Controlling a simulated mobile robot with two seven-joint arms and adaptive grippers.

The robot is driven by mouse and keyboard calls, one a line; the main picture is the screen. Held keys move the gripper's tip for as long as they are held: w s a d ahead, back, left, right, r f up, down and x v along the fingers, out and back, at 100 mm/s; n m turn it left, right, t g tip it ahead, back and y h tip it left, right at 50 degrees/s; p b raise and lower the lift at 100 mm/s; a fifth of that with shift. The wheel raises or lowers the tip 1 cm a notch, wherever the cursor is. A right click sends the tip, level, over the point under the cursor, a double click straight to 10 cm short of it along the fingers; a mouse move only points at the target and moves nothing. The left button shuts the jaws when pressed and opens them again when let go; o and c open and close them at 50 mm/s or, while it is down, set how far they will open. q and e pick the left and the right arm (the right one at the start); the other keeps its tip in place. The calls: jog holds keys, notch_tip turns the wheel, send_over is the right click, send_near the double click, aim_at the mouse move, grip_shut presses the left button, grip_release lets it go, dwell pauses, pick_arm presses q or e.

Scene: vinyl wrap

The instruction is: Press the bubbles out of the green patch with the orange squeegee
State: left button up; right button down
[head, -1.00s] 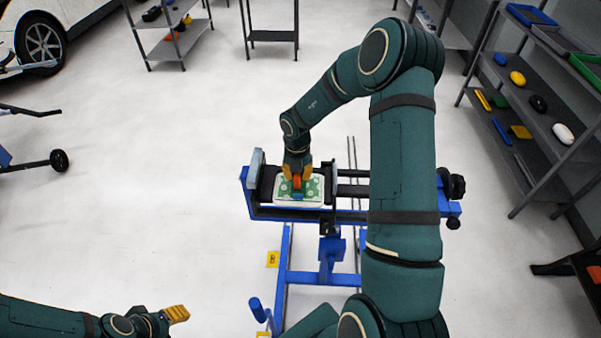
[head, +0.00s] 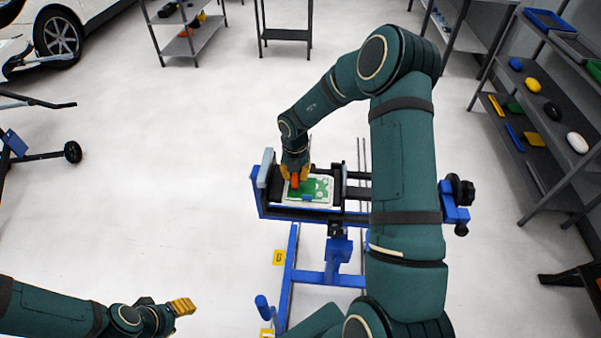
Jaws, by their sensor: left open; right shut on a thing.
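The green patch (head: 323,186) lies on a white panel (head: 318,205) clamped in a blue stand, and pale spots show on its right part. My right gripper (head: 297,176) is shut on the orange squeegee (head: 295,182), over the left part of the patch. The squeegee's lower edge appears at the patch surface, but I cannot tell whether it touches. The gripper hides the patch's far left part. My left gripper (head: 183,307) is open and empty at the lower left, away from the stand.
The blue stand (head: 292,270) has a clamp plate (head: 265,168) at its left and black knobs (head: 462,190) at its right. A shelf rack (head: 540,140) with several small objects stands at the right. The floor left of the stand is clear.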

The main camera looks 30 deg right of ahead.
dwell(0.3)
jog(key=shift+w+a+r+p, duration=0.15)
jog(key=shift+a+p, duration=0.1)
jog(key=shift+p, duration=0.15)
jog(key=shift+w+a, duration=0.1)
jog(key=shift+r+p, duration=0.75)
jog(key=shift+r, duration=0.45)
jog(key=shift+w+r, duration=0.1)
jog(key=shift+r, duration=2.05)
